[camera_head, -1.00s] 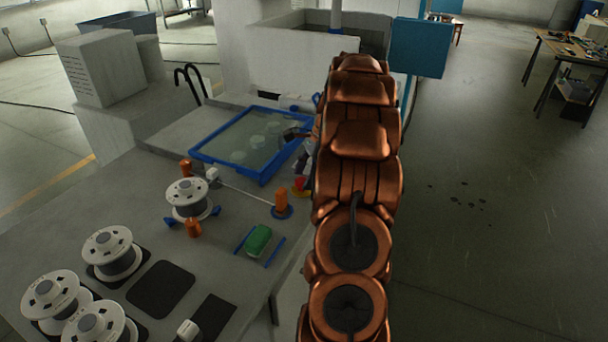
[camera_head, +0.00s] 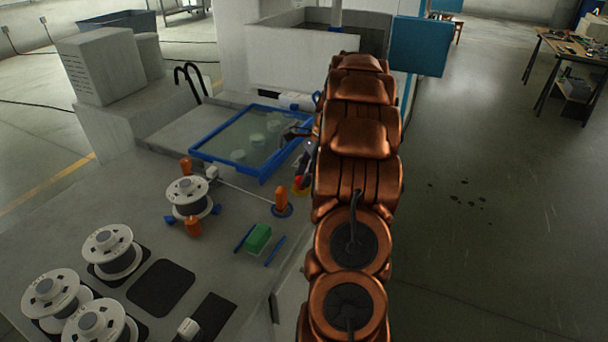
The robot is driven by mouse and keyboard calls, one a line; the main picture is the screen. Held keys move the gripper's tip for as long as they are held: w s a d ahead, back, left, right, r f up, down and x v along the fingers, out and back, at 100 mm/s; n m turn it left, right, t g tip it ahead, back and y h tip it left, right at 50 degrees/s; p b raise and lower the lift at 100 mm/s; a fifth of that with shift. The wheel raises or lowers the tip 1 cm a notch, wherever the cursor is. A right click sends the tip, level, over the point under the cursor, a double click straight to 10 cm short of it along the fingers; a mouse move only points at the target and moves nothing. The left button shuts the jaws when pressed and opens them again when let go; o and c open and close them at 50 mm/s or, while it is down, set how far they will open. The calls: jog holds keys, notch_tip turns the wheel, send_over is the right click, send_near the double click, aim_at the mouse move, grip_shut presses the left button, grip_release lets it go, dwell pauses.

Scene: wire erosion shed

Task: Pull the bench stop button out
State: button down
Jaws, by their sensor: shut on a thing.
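The bench stop button (camera_head: 301,184), red with some yellow at its base, sits near the right edge of the grey bench, beside my arm. My gripper (camera_head: 305,168) is above it, at the left side of my copper arm, and is small and partly hidden by the arm. Its fingers are shut on the button's red head. The exact grip and how far out the head stands are too small to tell.
An orange-topped post (camera_head: 281,200) on a blue base stands close left of the button. A blue-rimmed tray (camera_head: 227,168) lies behind. A green block (camera_head: 258,238) and white spools (camera_head: 189,197) are on the bench. Open floor lies right.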

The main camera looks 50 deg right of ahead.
jog(key=shift+r, duration=0.6)
jog(key=c, duration=0.7)
grip_release()
jog(key=v, duration=1.2)
jog(key=shift+a, duration=0.1)
